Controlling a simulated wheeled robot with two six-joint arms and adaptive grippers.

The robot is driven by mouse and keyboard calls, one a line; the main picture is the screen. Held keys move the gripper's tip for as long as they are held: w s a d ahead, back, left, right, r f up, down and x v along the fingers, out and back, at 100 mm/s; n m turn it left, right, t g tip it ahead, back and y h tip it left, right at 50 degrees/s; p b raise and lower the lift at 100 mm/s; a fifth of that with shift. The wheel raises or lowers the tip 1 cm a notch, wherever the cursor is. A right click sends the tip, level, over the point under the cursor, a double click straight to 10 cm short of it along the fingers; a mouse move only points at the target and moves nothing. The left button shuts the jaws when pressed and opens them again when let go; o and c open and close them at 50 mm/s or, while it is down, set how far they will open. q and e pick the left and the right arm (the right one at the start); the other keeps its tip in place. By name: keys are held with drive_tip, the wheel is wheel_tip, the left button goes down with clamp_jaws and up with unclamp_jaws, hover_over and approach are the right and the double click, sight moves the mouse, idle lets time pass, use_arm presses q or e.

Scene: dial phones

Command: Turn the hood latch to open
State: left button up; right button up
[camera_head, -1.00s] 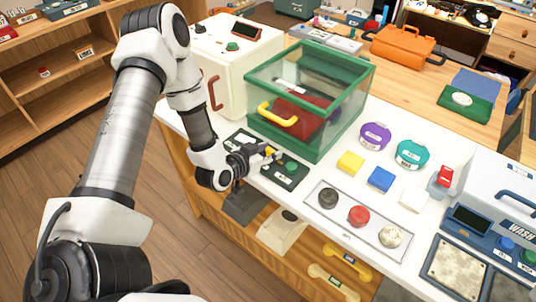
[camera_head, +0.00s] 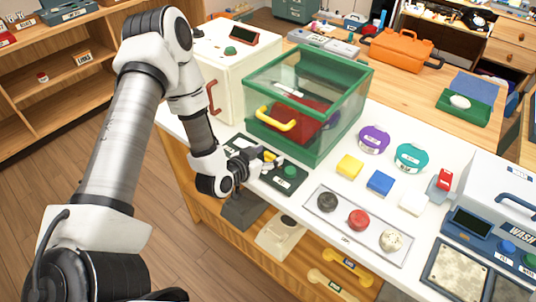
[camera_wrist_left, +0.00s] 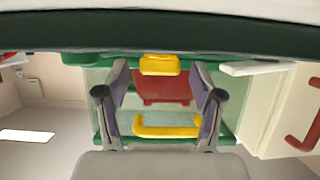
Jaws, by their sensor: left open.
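The green-framed clear hood (camera_head: 310,105) stands on the white counter, its lid down. A yellow bar handle (camera_head: 276,119) is on its front; it also shows in the left wrist view (camera_wrist_left: 167,132). A small yellow latch (camera_wrist_left: 160,65) sits on the green frame in the left wrist view. In the head view it is mostly hidden by my gripper. My left gripper (camera_head: 268,159) is low in front of the hood. Its two fingers (camera_wrist_left: 160,84) are apart, with the latch seen between their tips. I cannot tell whether they touch it. My right gripper is not in view.
A dark panel with a green button (camera_head: 290,171) lies just right of my gripper. A white box with a red handle (camera_head: 212,98) stands left of the hood. A tray of round knobs (camera_head: 340,236) and coloured blocks (camera_head: 380,182) occupy the counter to the right.

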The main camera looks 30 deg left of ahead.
use_arm(q)
drive_tip(key=v, duration=0.7)
drive_tip(key=shift+s+r, duration=0.1)
drive_tip(key=shift+d, duration=0.1)
